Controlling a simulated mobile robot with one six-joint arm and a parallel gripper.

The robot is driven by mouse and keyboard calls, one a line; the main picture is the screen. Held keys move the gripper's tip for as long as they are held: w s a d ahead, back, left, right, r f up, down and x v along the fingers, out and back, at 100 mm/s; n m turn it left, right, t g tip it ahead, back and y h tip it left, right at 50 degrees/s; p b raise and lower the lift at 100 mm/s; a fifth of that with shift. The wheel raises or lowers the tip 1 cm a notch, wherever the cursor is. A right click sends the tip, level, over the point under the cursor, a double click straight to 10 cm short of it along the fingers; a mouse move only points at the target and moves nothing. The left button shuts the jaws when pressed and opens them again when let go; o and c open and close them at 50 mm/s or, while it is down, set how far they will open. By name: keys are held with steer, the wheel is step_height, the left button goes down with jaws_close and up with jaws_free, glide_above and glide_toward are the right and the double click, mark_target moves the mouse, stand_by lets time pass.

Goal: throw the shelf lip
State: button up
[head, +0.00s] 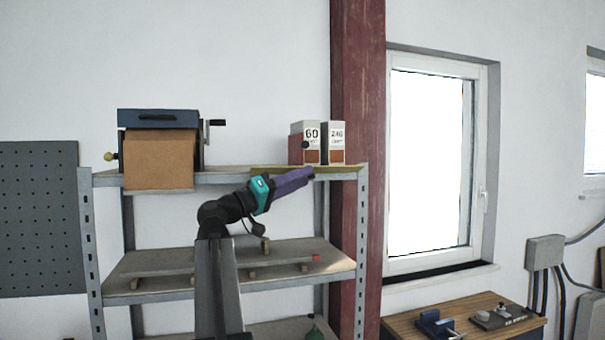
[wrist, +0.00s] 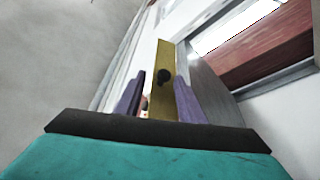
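The shelf lip is a thin yellow strip (head: 345,169) along the right part of the top shelf's front edge. In the wrist view the yellow lip (wrist: 163,55) runs between my fingers and carries a round dark knob. In the head view a dark round knob (head: 306,145) shows above the lip, before the left box. My gripper (head: 312,173) has purple fingers and reaches up from the left to the lip. In the wrist view my gripper (wrist: 160,74) has its fingers apart, with a gap left of the lip. Whether the right finger touches the lip, I cannot tell.
Two grit-labelled boxes (head: 336,140) stand behind the lip. A blue-topped crank device (head: 158,119) with a brown sheet sits at the shelf's left. The middle shelf (head: 320,276) holds long strips. A red post (head: 357,80) stands at the right; a wooden bench (head: 400,325) is lower right.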

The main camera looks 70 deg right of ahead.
steer(key=shift+s+d+r, duration=0.2)
steer(key=shift+s+d, duration=0.15)
steer(key=shift+d, duration=0.15)
jaws_close()
stand_by(1.9)
steer(key=shift+c, duration=1.7)
jaws_free()
steer(key=o, duration=0.3)
steer(key=shift+s+a+r, duration=0.1)
steer(key=shift+a, duration=0.05)
steer(key=shift+o, duration=0.2)
